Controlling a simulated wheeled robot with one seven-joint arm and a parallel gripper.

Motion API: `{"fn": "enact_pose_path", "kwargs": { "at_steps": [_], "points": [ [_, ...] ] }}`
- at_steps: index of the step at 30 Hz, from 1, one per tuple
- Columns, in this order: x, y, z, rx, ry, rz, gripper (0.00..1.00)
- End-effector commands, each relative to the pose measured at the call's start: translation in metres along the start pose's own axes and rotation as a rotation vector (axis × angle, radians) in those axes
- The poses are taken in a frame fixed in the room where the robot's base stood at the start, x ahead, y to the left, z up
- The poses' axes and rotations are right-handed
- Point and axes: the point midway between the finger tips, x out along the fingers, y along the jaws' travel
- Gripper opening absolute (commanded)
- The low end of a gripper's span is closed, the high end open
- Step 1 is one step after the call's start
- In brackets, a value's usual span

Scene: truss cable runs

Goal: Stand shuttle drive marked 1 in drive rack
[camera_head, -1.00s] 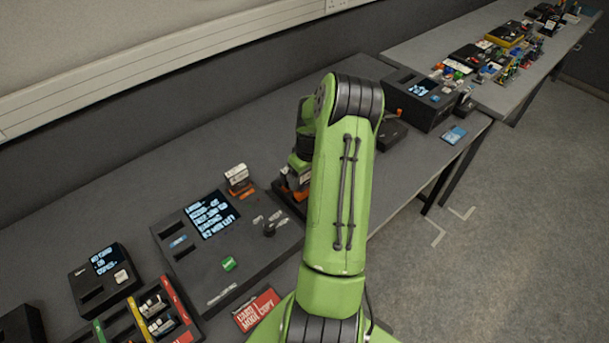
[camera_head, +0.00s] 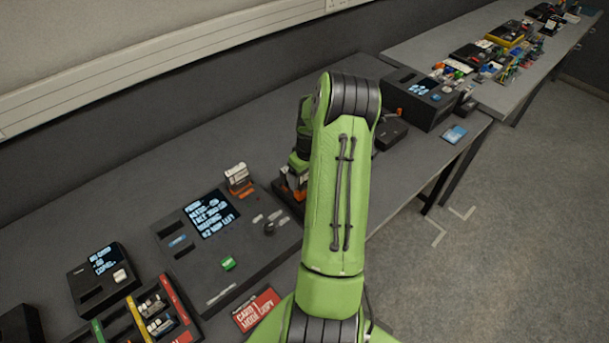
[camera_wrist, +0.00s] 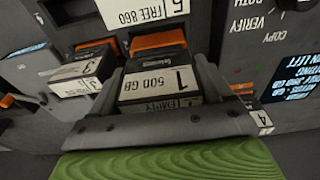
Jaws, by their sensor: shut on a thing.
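The shuttle drive marked 1 (camera_wrist: 160,83) has a white label reading 1, 500 GB and EMPTY, and an orange part at its far end. My gripper (camera_wrist: 162,76) is shut on it, with one grey finger on each side. A drive marked 3 (camera_wrist: 82,70) stands beside it at left in the wrist view. Both are by a dark housing with a white plate reading FREE 860 (camera_wrist: 135,10), which looks like the drive rack. Whether drive 1 is fully seated I cannot tell. In the head view my arm hides most of my gripper (camera_head: 297,170).
A copy station (camera_head: 222,250) with a lit screen is left of my arm. Another white-labelled drive (camera_head: 238,178) stands at its back edge. A card tray (camera_head: 150,315) and small reader (camera_head: 103,277) are further left. A black box (camera_head: 420,98) stands on the right.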

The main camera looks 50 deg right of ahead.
Motion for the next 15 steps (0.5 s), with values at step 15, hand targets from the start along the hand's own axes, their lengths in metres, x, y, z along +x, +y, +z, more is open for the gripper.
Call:
{"fn": "enact_pose_path", "kwargs": {
  "at_steps": [15],
  "points": [
    [0.0068,-0.0002,0.0003,-0.001,0.001,0.001,0.29]
  ]
}}
